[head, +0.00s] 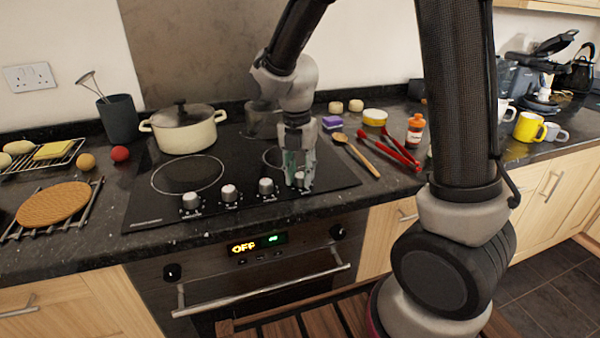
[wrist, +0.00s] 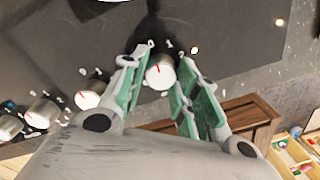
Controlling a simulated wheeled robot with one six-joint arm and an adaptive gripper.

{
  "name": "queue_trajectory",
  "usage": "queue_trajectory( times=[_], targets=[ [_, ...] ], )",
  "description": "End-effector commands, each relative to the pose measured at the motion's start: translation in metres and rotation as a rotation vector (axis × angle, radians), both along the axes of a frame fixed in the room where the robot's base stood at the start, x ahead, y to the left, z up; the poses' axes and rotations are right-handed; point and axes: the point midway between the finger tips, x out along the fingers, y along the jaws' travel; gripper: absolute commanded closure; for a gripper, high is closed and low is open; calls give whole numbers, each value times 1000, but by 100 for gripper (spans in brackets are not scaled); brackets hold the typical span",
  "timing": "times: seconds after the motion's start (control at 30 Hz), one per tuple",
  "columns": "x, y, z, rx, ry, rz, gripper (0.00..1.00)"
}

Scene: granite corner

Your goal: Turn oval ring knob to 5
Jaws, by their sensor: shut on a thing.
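The hob (head: 240,205) has a row of silver knobs along its front edge. My gripper (head: 300,178) reaches down over the rightmost knob (head: 304,181), shut on it. In the wrist view my gripper's green-padded fingers (wrist: 155,92) stand on either side of that knob (wrist: 160,74), which shows a short red mark on its top. White numerals around it are partly hidden by the fingers, so I cannot read its setting. The other knobs, such as this one (head: 266,188), stand to the left. I cannot tell which label names the oval ring.
A cream lidded pot (head: 185,132) stands on the hob's back left. Red tongs (head: 400,150), a wooden spoon (head: 358,155) and an orange-capped bottle (head: 415,130) lie or stand to the right. The oven handle (head: 265,288) sticks out below the counter edge.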

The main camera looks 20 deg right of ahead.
Motion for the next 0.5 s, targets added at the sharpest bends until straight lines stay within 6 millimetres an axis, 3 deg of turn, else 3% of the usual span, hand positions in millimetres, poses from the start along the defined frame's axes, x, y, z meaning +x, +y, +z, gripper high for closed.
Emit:
queue_trajectory(
  times=[0.5],
  targets=[
    [2,1,1,1,-2,-407,93]
  ],
)
